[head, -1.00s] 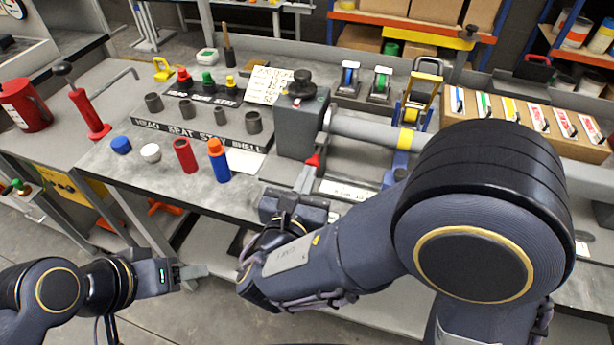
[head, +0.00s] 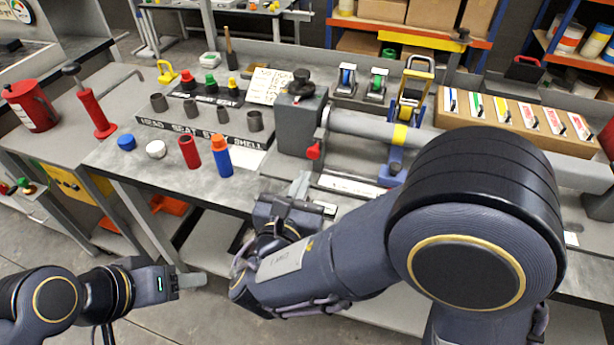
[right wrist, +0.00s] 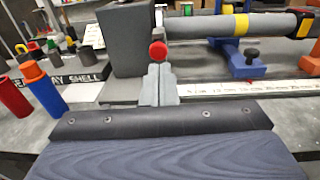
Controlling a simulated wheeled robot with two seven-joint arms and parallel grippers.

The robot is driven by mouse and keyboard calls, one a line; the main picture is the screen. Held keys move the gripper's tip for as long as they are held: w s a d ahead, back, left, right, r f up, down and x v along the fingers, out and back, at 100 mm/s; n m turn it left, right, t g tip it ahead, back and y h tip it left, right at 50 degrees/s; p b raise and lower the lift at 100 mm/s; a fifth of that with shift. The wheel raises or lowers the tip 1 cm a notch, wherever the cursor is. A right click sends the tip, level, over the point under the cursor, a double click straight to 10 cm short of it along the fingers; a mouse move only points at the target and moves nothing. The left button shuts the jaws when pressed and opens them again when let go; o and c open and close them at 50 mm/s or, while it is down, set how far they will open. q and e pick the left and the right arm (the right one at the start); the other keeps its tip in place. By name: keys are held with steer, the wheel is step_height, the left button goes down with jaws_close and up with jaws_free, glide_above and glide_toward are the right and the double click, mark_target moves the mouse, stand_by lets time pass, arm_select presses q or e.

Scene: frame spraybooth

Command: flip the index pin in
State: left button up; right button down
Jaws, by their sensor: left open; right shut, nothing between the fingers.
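The index pin appears to be the small lever with a red knob (head: 313,151) on the lower right side of the grey headstock block (head: 297,125). The knob also shows in the right wrist view (right wrist: 158,50), just beyond the fingertips. My right gripper (head: 302,180) is shut and empty, just in front of the knob; its fingers (right wrist: 158,82) point at it. I cannot tell whether they touch it. The lever's shaft is mostly hidden behind the knob. My left gripper (head: 192,281) is low at the left, in front of the bench and away from the pin; it is open.
A grey tube (head: 365,125) with a yellow band runs right from the block over a blue support (head: 397,160). Red (head: 189,152) and blue-orange (head: 221,157) cylinders stand left of the block. A white scale strip (head: 350,186) lies below the tube.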

arm_select(q)
steer(key=shift+w+f+b, duration=0.3)
steer(key=shift+w+f, duration=0.05)
steer(key=shift+f, duration=0.05)
arm_select(e)
steer(key=v, duration=0.8)
steer(key=shift+s+a, duration=0.15)
steer(key=shift+s, duration=0.05)
steer(key=s+d+f+m+g+h+p, duration=0.1)
steer(key=d+f+m+g+h+p, duration=0.15)
steer(key=d+m+g, duration=1.45)
steer(key=s+d+f+m+t+y+p, duration=0.1)
steer(key=s+d+f+m+y, duration=0.1)
steer(key=s+d+m+y, duration=0.5)
arm_select(q)
step_height(320, 180, up, 5)
steer(key=shift+f+p, duration=0.1)
steer(key=shift+p, duration=0.6)
arm_select(e)
steer(key=r+m+t+y, duration=0.1)
steer(key=m, duration=0.2)
steer(key=r+m+t+y, duration=0.1)
steer(key=r+m+t, duration=0.1)
steer(key=m, duration=0.2)
steer(key=s+r+m+t+y, duration=0.1)
steer(key=m+y, duration=0.1)
steer(key=m, duration=0.1)
steer(key=shift+a+r+t, duration=0.15)
steer(key=shift+r+t, duration=0.15)
steer(key=shift+r, duration=0.05)
